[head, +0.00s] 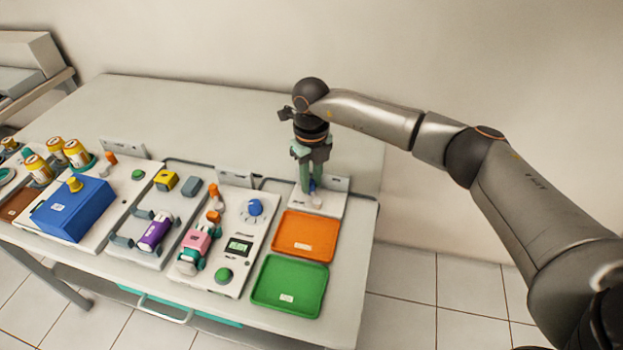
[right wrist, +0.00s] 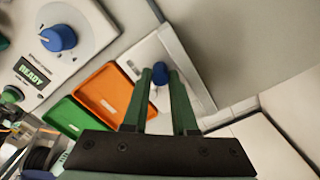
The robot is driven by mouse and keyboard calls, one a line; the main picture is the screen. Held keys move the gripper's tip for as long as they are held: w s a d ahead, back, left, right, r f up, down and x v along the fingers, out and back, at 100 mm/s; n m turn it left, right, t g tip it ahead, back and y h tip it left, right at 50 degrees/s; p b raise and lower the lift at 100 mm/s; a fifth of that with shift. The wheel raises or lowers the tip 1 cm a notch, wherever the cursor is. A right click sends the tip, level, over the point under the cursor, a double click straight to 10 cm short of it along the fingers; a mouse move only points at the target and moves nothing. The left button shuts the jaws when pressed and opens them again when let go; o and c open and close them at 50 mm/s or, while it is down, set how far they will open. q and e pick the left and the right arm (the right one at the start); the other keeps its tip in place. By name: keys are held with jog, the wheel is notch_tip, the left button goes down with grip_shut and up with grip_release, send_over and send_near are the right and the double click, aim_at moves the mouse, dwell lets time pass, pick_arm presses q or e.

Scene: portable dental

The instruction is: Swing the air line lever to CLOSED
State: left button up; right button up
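The air line lever looks to be the small blue-ended part (right wrist: 160,73) on a white panel (right wrist: 204,97) at the right end of the table. In the head view its blue (head: 312,186) shows only in part behind my fingers. My right gripper (head: 311,188) points down over this panel, and its green fingers (right wrist: 161,78) stand on either side of the blue end. The blue end fills the narrow gap between the fingertips, so the gripper looks shut on it. The lever's arm and any OPEN or CLOSED marks are hidden or too small to read. My left gripper is not in view.
An orange tray (head: 305,257) and a green tray (head: 268,285) lie in front of the panel. A device with a blue dial (head: 255,208) and a READY screen (right wrist: 34,73) stands left of them. A wall rises behind; the table's back strip is clear.

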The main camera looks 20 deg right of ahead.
jog(key=o, duration=0.4)
jog(key=shift+o, duration=0.2)
